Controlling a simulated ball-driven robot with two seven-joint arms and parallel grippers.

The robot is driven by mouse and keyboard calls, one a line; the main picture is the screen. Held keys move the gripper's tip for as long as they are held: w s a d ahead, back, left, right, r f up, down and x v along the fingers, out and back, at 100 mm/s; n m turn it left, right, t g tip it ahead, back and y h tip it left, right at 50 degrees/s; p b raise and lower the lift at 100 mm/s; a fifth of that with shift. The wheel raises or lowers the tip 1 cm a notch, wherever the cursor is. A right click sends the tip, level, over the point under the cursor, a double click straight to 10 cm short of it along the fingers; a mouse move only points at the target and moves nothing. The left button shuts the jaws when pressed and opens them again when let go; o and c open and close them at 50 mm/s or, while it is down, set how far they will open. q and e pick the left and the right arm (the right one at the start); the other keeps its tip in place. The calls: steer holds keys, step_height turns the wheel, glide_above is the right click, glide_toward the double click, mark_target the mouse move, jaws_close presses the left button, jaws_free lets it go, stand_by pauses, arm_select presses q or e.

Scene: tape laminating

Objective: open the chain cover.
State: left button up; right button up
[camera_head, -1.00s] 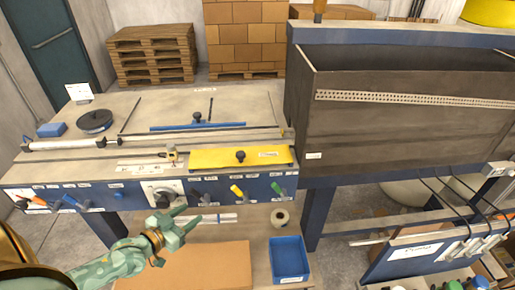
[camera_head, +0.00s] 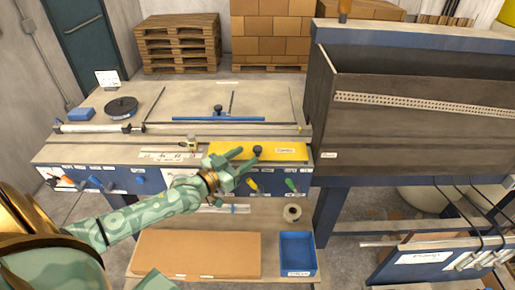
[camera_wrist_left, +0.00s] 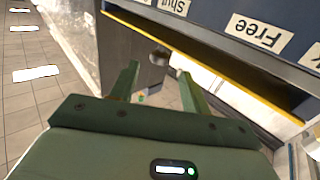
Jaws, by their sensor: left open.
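The chain cover appears to be the yellow plate (camera_head: 285,152) lying flat on the bench top, with a black knob (camera_head: 258,149) on it. My left gripper (camera_head: 248,160) is open at the front edge of the plate, its fingers pointing toward the knob. In the left wrist view, the yellow plate (camera_wrist_left: 215,56) shows as a long band, and the dark knob (camera_wrist_left: 159,57) appears between the two spread fingertips (camera_wrist_left: 157,70). The fingers do not appear closed on it. The front part of the plate is partly hidden by the gripper in the head view. My right gripper is not seen.
A blue bar (camera_head: 205,118) and a black disc (camera_head: 121,106) lie on the bench. Coloured levers, green (camera_head: 291,184) and yellow (camera_head: 252,184), stick out below the plate. A tall dark bin (camera_head: 420,125) stands right of it. A blue tray (camera_head: 297,252) sits underneath.

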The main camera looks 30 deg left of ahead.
mark_target(254, 150)
arm_select(q)
steer(key=x, duration=0.6)
steer(key=shift+d, duration=0.1)
